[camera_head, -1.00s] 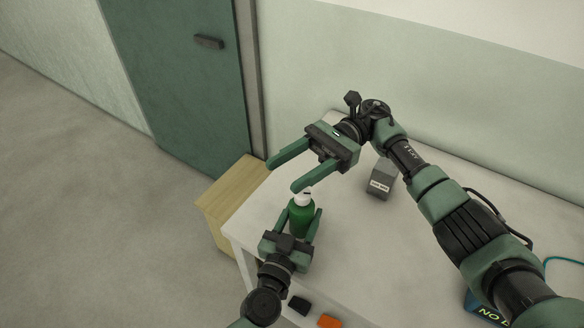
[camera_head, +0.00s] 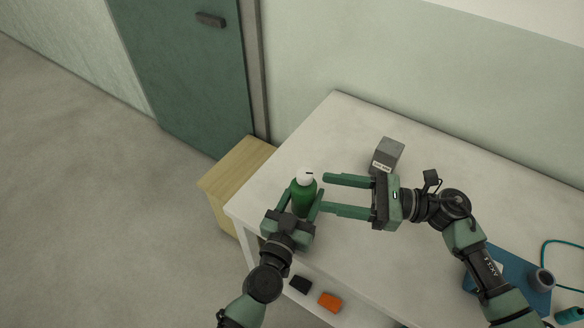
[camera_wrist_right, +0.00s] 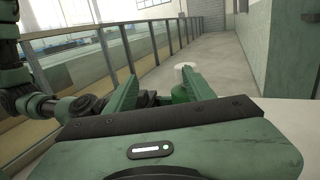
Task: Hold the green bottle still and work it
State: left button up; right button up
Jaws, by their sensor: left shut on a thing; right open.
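The green bottle (camera_head: 303,197) with a white top (camera_head: 306,178) stands upright near the left corner of the white table (camera_head: 336,128). My left gripper (camera_head: 306,199) is shut on the bottle's body from the front. My right gripper (camera_head: 324,193) is open and empty, just right of the bottle, with its fingers pointing left toward it. In the right wrist view the green bottle (camera_wrist_right: 180,95) and its white top (camera_wrist_right: 184,66) show beyond and between the open fingers of the right gripper (camera_wrist_right: 162,88). The bottle's lower part is hidden there.
A grey box (camera_head: 388,155) with a label stands behind my right gripper. A blue mat (camera_head: 520,275) with a grey cup (camera_head: 541,280) lies at the right. A black block (camera_head: 300,284) and an orange block (camera_head: 329,301) are at the front. A wooden cabinet (camera_head: 232,178) stands left.

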aim_at(305, 177)
pick_arm(q)
jog(key=shift+w, duration=0.1)
pick_arm(e)
jog(key=w+a+m+t+h, duration=0.1)
jog(key=w+a+m+t, duration=0.1)
jog(key=w+a, duration=0.3)
jog(key=a+t, duration=0.1)
jog(key=a, duration=0.3)
jog(key=shift+w, duration=0.35)
jog(key=shift+f, duration=0.1)
grip_shut()
